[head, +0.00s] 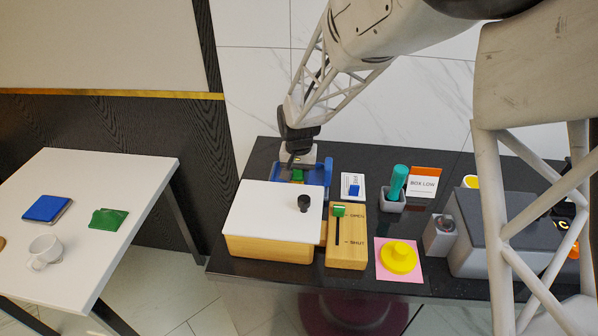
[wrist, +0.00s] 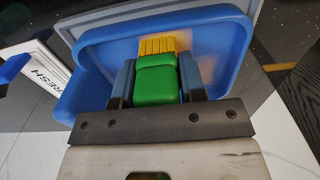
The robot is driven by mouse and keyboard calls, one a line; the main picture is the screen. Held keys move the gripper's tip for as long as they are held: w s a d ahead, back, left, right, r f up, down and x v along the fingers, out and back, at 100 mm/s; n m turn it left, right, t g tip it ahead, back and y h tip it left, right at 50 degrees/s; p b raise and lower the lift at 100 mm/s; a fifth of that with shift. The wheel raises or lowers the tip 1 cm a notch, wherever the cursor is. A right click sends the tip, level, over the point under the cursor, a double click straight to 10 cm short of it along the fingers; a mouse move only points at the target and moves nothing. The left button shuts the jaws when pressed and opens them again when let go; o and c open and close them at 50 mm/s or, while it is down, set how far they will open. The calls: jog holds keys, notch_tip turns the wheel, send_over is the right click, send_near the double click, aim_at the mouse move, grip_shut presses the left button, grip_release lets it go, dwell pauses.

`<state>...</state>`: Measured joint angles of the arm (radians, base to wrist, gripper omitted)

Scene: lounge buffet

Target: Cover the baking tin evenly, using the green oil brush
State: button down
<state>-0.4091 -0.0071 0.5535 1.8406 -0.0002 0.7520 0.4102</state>
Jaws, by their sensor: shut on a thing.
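The green oil brush (wrist: 156,82) with yellow bristles is held between the two fingers of my gripper (wrist: 158,76) in the wrist view. The bristles point into the blue baking tin (wrist: 98,48); I cannot tell whether they touch its floor. A tan-orange patch shows on the tin to the right of the bristles. In the head view, my gripper (head: 297,163) is over the tin (head: 318,192), behind the white-lidded wooden box. A little of the green brush (head: 297,175) shows below it. The box hides the tin's near part.
The wooden box (head: 265,247) with a black knob stands in front of the tin. To its right are an OPEN/SHUT slider block (head: 346,255), a yellow knobbed disc (head: 399,257), a teal-handled thing in a cup (head: 398,181) and a grey box (head: 488,233).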

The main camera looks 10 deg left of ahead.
jog(key=shift+s+d+f, duration=0.1)
jog(key=shift+f, duration=0.05)
dwell(0.7)
jog(key=shift+r, duration=6.55)
jog(key=shift+w+a+r, duration=0.3)
jog(key=shift+w+a, duration=0.55)
jog(key=shift+w, duration=0.1)
jog(key=shift+w+a+r, duration=0.3)
jog(key=shift+w+a, duration=0.55)
jog(key=shift+w, duration=0.05)
jog(key=shift+f, duration=6.35)
